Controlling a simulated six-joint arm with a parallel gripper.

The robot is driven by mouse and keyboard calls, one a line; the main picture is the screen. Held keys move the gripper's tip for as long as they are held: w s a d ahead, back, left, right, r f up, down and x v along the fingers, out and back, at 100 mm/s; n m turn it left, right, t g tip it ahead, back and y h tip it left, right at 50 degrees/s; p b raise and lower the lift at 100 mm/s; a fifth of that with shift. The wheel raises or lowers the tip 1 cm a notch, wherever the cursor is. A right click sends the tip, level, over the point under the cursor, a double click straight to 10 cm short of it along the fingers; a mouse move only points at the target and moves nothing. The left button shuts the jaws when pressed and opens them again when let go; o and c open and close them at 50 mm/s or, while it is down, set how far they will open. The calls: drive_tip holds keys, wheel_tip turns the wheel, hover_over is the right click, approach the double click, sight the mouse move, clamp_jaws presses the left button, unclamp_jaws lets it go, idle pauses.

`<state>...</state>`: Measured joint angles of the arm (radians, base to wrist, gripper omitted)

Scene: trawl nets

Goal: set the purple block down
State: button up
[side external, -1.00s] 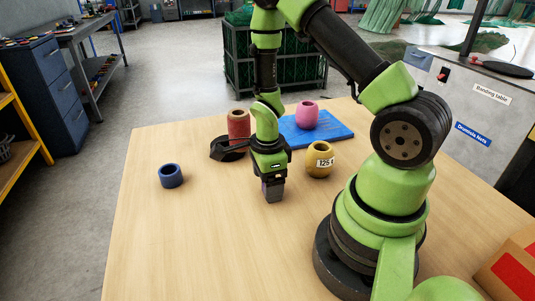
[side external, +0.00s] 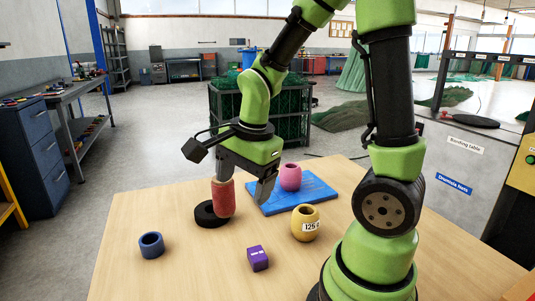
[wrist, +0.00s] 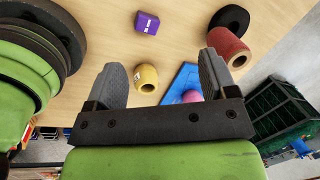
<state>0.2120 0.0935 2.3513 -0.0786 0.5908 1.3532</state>
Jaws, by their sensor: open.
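The purple block (side external: 258,258) rests on the tabletop near the front, clear of my gripper. It also shows at the top of the wrist view (wrist: 147,22), beyond the fingertips. My gripper (side external: 244,188) is open and empty, raised over the table behind the block, towards the red cylinder and the blue board. In the wrist view, the fingers of my gripper (wrist: 162,64) are spread wide with nothing between them. In the side view, the red cylinder overlaps the tip of the left finger; in the wrist view it is outside the fingers.
The red cylinder (side external: 223,198) stands at a black ring (side external: 205,218); whether inside it is unclear. A blue ring (side external: 151,245) lies left. A yellow pot (side external: 305,223) marked 125 stands right. A pink pot (side external: 290,177) stands on the blue board (side external: 315,193).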

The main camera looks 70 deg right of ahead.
drive_tip(key=s+a+r+n+t+y, duration=0.1)
drive_tip(key=s+a+r+n+t, duration=0.1)
drive_tip(key=n, duration=0.6)
drive_tip(key=s+a+r+n+t+y, duration=0.1)
drive_tip(key=s+a+r+n+t, duration=0.2)
drive_tip(key=s+a+r+n, duration=0.2)
wheel_tip(320, 180, up, 4)
drive_tip(key=s+n, duration=0.1)
drive_tip(key=n, duration=0.2)
